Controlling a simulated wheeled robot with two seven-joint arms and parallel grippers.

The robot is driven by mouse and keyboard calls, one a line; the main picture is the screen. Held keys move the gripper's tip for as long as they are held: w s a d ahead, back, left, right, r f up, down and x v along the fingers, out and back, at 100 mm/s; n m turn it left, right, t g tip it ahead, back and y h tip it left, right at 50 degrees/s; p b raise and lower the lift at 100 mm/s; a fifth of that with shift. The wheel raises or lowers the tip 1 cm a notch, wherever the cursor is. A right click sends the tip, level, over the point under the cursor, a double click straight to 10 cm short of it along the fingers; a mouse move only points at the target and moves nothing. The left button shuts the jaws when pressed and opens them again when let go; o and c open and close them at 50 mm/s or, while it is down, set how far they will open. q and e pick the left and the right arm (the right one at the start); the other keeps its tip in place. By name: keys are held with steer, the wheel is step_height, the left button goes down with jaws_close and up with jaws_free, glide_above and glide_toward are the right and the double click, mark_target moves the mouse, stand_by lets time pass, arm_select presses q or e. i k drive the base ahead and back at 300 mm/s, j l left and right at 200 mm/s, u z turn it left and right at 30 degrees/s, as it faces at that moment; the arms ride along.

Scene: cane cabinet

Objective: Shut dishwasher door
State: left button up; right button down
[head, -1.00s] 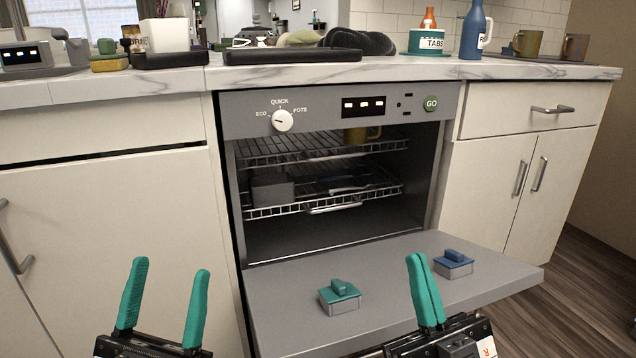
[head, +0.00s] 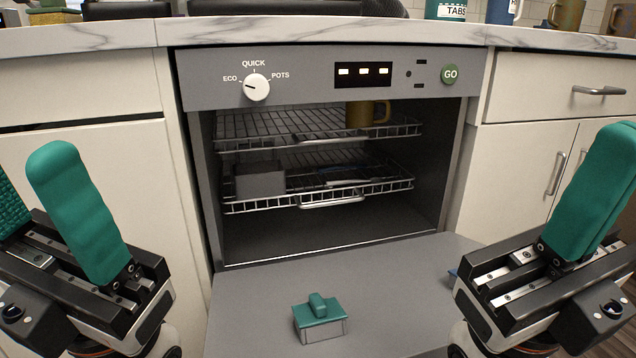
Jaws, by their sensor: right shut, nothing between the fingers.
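The grey dishwasher door (head: 250,308) hangs down fully open in front of the dishwasher (head: 305,87), roughly level. A small box with a teal lid (head: 318,312) sits on the door's inner face. A blue-lidded one (head: 453,273) is almost hidden behind my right gripper. My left gripper (head: 28,165) is left of the door, with its teal fingers apart and nothing seen between them. My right gripper (head: 610,140) is at the right, its teal fingers together and empty. Neither gripper visibly grips the door. The door's front edge is below the view.
Two wire racks stand inside; the upper holds a mustard mug (head: 362,113), the lower a grey box (head: 259,180). Both look pushed in. White cabinets (head: 85,180) flank the dishwasher. A marble counter (head: 300,31) runs above, carrying several items.

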mark_target(396, 297)
steer(key=k+l+z, duration=0.1)
steer(key=z, duration=0.25)
steer(key=k+l+z, duration=0.15)
steer(key=k+z, duration=0.2)
steer(key=i, duration=0.05)
